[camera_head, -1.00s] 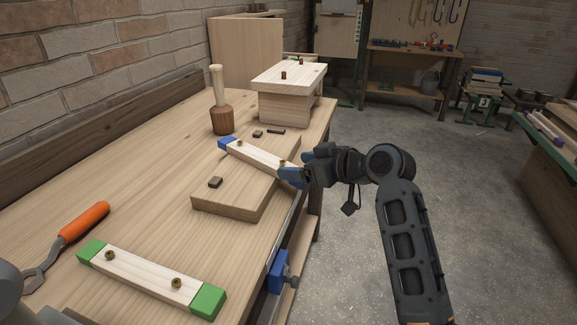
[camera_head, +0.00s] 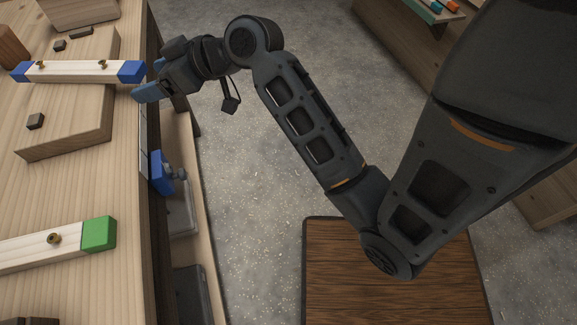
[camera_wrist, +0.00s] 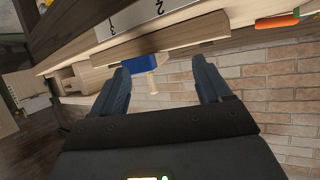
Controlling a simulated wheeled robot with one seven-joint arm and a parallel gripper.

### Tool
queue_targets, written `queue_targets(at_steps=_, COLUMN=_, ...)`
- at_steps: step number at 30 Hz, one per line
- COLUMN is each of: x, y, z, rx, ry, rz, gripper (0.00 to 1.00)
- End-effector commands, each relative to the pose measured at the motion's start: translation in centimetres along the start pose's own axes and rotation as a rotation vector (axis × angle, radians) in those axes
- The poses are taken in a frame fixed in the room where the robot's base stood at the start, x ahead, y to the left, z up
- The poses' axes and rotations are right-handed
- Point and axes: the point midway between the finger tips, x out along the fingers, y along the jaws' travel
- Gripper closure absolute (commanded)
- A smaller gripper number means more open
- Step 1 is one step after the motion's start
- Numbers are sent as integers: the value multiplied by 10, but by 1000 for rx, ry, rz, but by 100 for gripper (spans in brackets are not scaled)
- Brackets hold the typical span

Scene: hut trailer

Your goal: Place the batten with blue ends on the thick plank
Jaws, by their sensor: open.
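The batten with blue ends (camera_head: 75,71) lies crosswise on the thick plank (camera_head: 75,112) in the head view, its brass knobs up. Its blue ends reach past the plank's sides. My gripper (camera_head: 147,90) is open and empty, beside the batten's right blue end, its blue fingers over the bench edge. I cannot tell in the head view whether a finger touches that end. In the wrist view my gripper (camera_wrist: 161,80) shows two fingers spread apart, with a blue end (camera_wrist: 147,66) showing beyond the gap.
A batten with green ends (camera_head: 40,242) lies nearer on the bench. Small dark blocks (camera_head: 35,121) sit on the plank. A blue clamp (camera_head: 160,172) hangs at the bench edge. A mallet (camera_head: 10,48) is at the far left.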

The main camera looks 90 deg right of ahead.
Motion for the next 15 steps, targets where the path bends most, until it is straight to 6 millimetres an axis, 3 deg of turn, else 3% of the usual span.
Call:
queue_targets(at_steps=1, x=-1, y=-16, z=22, rx=21, ry=-17, rz=8, gripper=23)
queue_targets(at_steps=6, x=-18, y=-58, z=74, rx=59, ry=-28, rz=63, gripper=23)
queue_targets(at_steps=11, x=-51, y=-92, z=112, rx=56, ry=-22, rz=92, gripper=23)
queue_targets(at_steps=15, x=-89, y=-118, z=135, rx=30, ry=-2, rz=93, gripper=23)
